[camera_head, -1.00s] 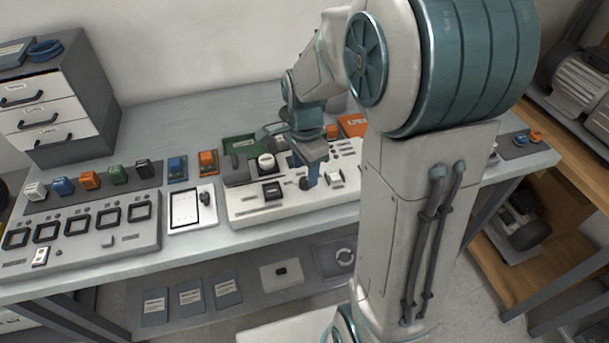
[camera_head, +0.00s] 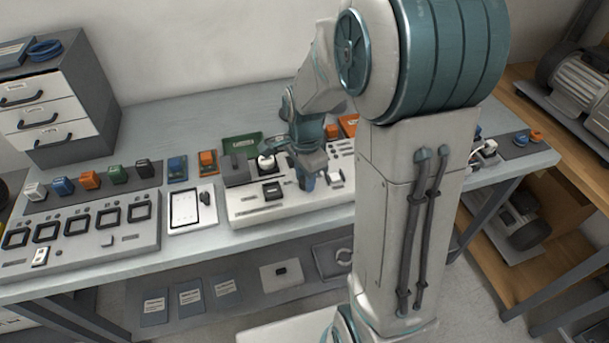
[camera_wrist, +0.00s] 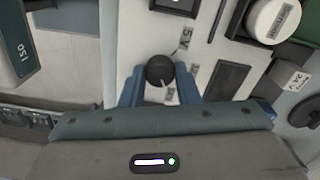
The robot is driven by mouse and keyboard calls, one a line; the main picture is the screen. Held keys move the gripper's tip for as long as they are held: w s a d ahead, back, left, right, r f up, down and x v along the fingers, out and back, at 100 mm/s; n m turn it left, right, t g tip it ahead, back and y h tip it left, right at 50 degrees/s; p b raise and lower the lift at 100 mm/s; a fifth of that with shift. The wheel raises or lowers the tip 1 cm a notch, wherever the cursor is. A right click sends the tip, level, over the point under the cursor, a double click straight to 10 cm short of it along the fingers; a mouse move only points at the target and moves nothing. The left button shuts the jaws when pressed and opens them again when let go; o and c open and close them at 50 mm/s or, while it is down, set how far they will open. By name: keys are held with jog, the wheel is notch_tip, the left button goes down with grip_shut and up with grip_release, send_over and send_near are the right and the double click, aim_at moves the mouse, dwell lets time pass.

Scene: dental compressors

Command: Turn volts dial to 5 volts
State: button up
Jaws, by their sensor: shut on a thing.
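The volts dial (camera_wrist: 159,69) is a small round black knob with a white pointer line, on a white panel in the wrist view. The pointer slants toward the lower right of that picture. A "5V" label (camera_wrist: 185,39) is printed above and to the right of the knob. My gripper (camera_wrist: 160,84) has its two blue fingers on either side of the knob and is shut on it. In the head view my gripper (camera_head: 306,180) is low over the white control panel (camera_head: 255,211) and hides the dial.
A white round knob (camera_head: 266,163) and a black switch (camera_head: 272,190) stand left of my gripper. A tablet (camera_head: 193,208) and a panel of square black frames (camera_head: 75,235) lie farther left. Coloured blocks line the bench, and a drawer unit (camera_head: 45,115) stands at back left.

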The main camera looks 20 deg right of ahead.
jog(key=n+b, duration=0.1)
jog(key=n, duration=0.9)
jog(key=shift+n, duration=0.3)
jog(key=n, duration=0.3)
jog(key=shift+n+b, duration=0.3)
jog(key=n, duration=0.4)
jog(key=shift+r, duration=0.1)
jog(key=shift+n, duration=2.8)
jog(key=o, duration=1)
jog(key=shift+c, duration=0.2)
